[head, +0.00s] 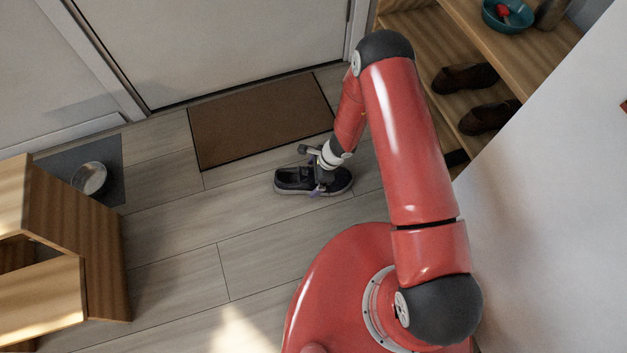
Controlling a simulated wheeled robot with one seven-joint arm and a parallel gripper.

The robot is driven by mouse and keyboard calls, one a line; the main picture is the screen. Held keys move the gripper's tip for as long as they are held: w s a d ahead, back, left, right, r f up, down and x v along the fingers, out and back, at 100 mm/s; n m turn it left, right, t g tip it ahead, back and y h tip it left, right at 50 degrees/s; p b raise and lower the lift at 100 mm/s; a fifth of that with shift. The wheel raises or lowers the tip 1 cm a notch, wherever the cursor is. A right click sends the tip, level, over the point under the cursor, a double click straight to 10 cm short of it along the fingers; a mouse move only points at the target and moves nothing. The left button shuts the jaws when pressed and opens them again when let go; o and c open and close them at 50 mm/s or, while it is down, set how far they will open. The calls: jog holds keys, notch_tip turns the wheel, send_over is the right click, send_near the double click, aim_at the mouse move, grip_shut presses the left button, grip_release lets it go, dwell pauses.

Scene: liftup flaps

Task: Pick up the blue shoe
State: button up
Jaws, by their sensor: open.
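A dark blue shoe (294,180) with a pale sole lies upright on the wooden floor, just below the brown doormat. My gripper (318,186) is at the shoe, reaching down over its middle. The fingers are open. They partly cover the shoe, and I cannot tell whether they touch it or straddle its side.
A brown doormat (262,118) lies before the white door (215,40). A wooden shelf (425,35) at the upper right holds brown shoes (466,78) and a teal bowl (507,16). A metal bowl (90,178) and wooden furniture (85,245) stand at the left. The floor between is clear.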

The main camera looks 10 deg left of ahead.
jog(key=shift+x, duration=1.25)
jog(key=c, duration=1.1)
jog(key=shift+c, duration=0.2)
jog(key=shift+r, duration=0.1)
notch_tip(320, 180, up, 20)
jog(key=p, duration=0.4)
jog(key=shift+p, duration=0.3)
